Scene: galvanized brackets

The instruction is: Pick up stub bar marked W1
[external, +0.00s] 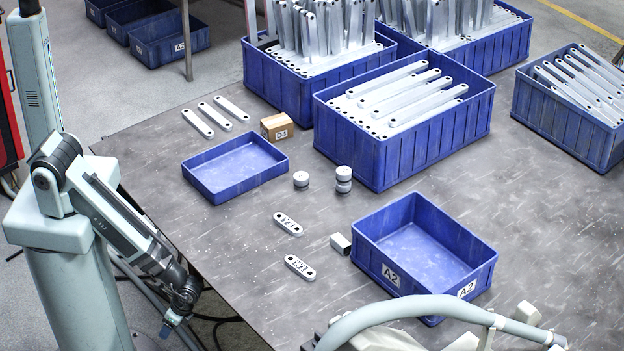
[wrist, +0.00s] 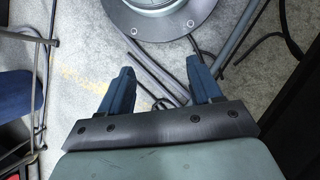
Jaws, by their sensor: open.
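Two short grey stub bars with rounded ends and dark markings lie flat on the table in the external view. One stub bar (external: 288,223) is farther back, and the other stub bar (external: 300,267) is nearer the front. The markings are too small to read surely, so I cannot tell which is W1. My gripper (external: 170,324) hangs low at the left, off the table's edge and well apart from both bars. In the wrist view my gripper (wrist: 159,65) has its two blue fingers spread with nothing between them, above the floor.
An empty blue tray (external: 235,187) and an empty bin marked A2 (external: 390,276) flank the bars. Round pucks (external: 301,180), a small block (external: 340,244) and a cardboard box D4 (external: 277,127) stand nearby. Full bins (external: 440,140) stand behind. A pale tube (external: 400,310) crosses the front.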

